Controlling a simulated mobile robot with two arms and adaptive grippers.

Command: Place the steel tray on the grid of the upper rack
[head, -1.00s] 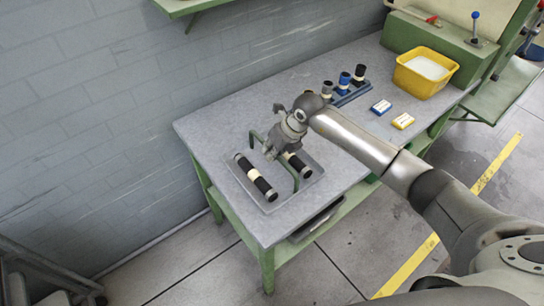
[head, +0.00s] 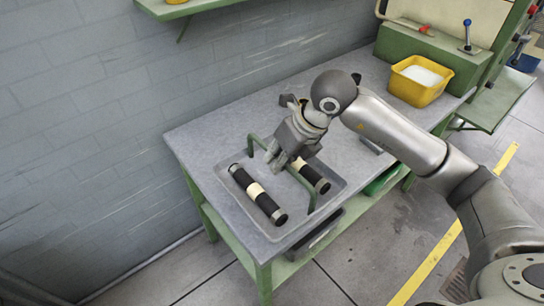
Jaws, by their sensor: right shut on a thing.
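The steel tray (head: 233,199) is a shallow grey tray with a green bar handle (head: 309,192) and carries two black rolls with cream bands, one at left (head: 257,195) and one at right (head: 312,176). It appears raised a little above the grey worktable. My right gripper (head: 283,161) is shut on the handle, over the tray's middle, and partly hides the right roll. A green shelf (head: 195,9), perhaps part of the upper rack, shows at the top edge; its grid cannot be made out. My left gripper is not in view.
The grey worktable (head: 205,132) stands against a grey brick wall (head: 95,120). A yellow bin (head: 420,82) with white contents stands at its far right, beside a green machine (head: 435,45) with levers. My right arm crosses the table's right side.

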